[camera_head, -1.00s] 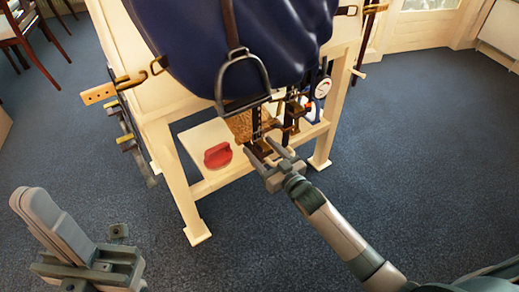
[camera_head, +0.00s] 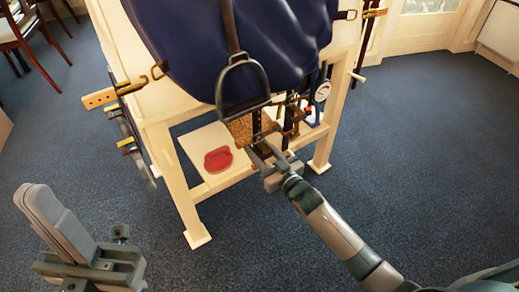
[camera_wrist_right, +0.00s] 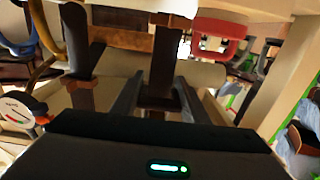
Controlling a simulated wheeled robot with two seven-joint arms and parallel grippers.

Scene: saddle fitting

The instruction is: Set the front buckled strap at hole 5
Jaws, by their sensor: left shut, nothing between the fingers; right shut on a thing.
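The blue saddle (camera_head: 225,45) sits on a cream wooden stand. A dark strap (camera_head: 257,122) hangs below it behind the stirrup, and my right gripper (camera_head: 268,153) is at its lower end. In the right wrist view, the dark strap (camera_wrist_right: 161,65) runs down between the two fingers of my right gripper (camera_wrist_right: 158,100), which is shut on it. A second strap with a brownish buckle (camera_head: 292,115) hangs just right of it. The strap holes are too small to count. My left gripper (camera_head: 52,222) is shut and empty, low at the left, away from the stand.
A metal stirrup (camera_head: 243,85) hangs in front of the straps. A round white gauge (camera_head: 322,90) is at their right. A red object (camera_head: 218,159) lies on a white board (camera_head: 193,146) low in the stand. Hooks and straps hang at the stand's left. The carpet in front is clear.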

